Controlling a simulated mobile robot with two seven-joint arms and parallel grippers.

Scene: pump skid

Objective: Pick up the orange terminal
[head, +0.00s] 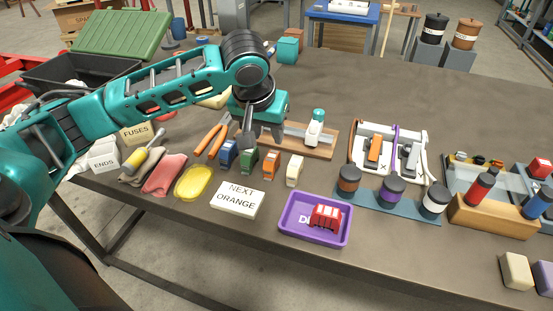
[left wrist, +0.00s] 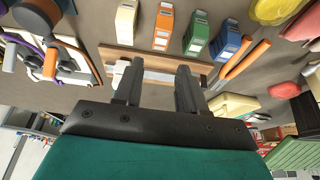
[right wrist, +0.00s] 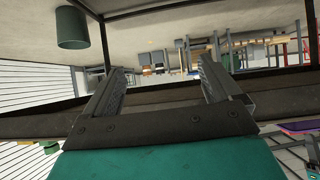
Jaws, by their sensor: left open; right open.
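The orange terminal (head: 271,166) stands upright in a row on the table, between a green terminal (head: 249,161) and a cream terminal (head: 294,170); a blue terminal (head: 228,154) is at the row's left end. The orange terminal also shows near the top of the left wrist view (left wrist: 163,27). My left gripper (head: 248,142) points down just behind the row, near the green terminal, and is open and empty. In the left wrist view its fingers (left wrist: 157,78) are apart, with the orange terminal beyond them. My right gripper (right wrist: 163,75) is open and empty, away from the terminals.
A purple tray (head: 288,228) holding a red terminal (head: 325,216) and a "NEXT ORANGE" card (head: 238,199) stand in front of the row. A wooden board with a rail (head: 295,139) lies behind it. Orange-handled pliers (head: 213,135) lie left; a white fixture (head: 355,157) stands right.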

